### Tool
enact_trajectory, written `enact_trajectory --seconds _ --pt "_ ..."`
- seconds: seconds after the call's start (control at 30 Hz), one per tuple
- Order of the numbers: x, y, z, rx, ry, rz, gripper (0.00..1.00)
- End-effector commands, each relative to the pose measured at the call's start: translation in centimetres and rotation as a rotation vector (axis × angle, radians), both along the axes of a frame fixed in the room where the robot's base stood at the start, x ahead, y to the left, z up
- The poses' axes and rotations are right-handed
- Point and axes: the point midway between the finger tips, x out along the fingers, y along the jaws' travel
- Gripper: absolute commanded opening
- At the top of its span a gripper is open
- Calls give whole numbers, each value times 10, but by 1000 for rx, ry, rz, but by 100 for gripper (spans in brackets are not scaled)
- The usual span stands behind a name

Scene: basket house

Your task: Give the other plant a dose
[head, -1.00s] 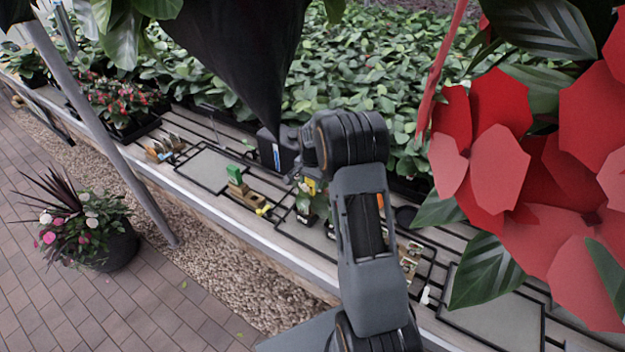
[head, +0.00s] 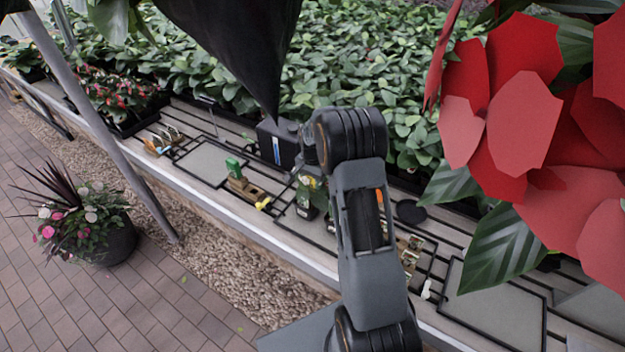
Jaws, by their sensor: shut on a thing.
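My gripper (head: 311,168) is at the end of my bent arm, over the bench, largely hidden by my wrist. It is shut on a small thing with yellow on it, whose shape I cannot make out. A small leafy plant in a dark pot (head: 307,210) stands just below the gripper; whether they touch is unclear. A second pot seems to stand to its right, partly behind my arm. A green item (head: 233,166) stands at a wooden block (head: 246,190) to the left, with a small yellow piece (head: 263,203) at the block's right end.
A black box with a blue label (head: 278,145) stands close behind the gripper. Wooden holders (head: 163,141) sit at the left and a black disc (head: 409,212) at the right. Dense foliage lines the back. Large red flowers (head: 520,120) hang close at the right.

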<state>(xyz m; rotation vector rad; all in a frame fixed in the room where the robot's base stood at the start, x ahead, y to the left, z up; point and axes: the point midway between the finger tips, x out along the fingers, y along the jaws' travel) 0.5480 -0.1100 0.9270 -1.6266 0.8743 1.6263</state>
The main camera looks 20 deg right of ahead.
Motion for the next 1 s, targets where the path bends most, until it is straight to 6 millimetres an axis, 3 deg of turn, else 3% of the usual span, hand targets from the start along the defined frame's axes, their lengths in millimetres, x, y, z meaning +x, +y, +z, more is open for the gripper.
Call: enact_trajectory --seconds 1.0 --pt "0 0 -9 0 -1 0 29"
